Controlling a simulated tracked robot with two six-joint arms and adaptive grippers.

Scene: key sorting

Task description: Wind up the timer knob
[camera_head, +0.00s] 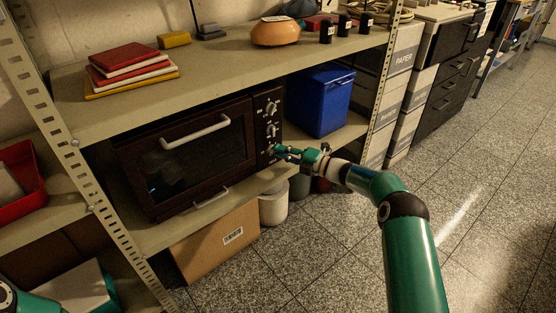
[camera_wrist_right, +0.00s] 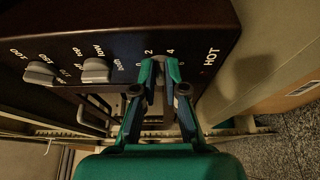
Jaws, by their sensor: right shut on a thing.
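A dark brown oven (camera_head: 190,150) with a glass door and light handle stands on the middle shelf. Its right-hand panel carries knobs in a column. The upper knob (camera_head: 271,108) and middle knob (camera_head: 271,130) are clear of my gripper; they also show in the wrist view as one knob (camera_wrist_right: 40,73) and another (camera_wrist_right: 95,70). My right gripper (camera_head: 277,150) is at the lowest knob, the timer knob. In the wrist view its fingers (camera_wrist_right: 160,72) are closed around that knob by the marks 0, 2 and 4, and hide most of it. My left gripper is not seen.
A blue bin (camera_head: 320,100) stands right of the oven on the same shelf. A cardboard box (camera_head: 215,245) and a pale canister (camera_head: 273,205) are below. Books (camera_head: 130,68) and an orange round object (camera_head: 275,32) sit on the upper shelf. Floor at right is open.

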